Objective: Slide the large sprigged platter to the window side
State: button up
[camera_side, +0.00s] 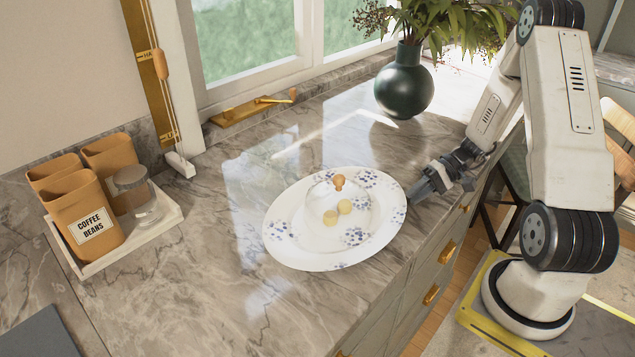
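The large sprigged platter (290,251) is white with blue floral sprigs and lies flat on the marble counter, near its front edge. A clear glass dome with a wooden knob (339,181) stands on it, and a few small pale yellow round pieces (338,211) show under or beside the glass. My gripper (415,192) is low over the counter at the platter's right rim, its fingers pointing left toward it. I cannot tell whether the fingers touch the rim or whether they are apart.
The window (250,45) with its brass handle (262,105) runs along the back. Counter between platter and window is clear. A dark green vase (403,88) with foliage stands at back right. A white tray (145,235) with orange canisters (83,212) and a glass jar (137,195) stands left.

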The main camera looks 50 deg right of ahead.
jog(key=shift+x, duration=1.5)
grip_shut()
dwell(0.4)
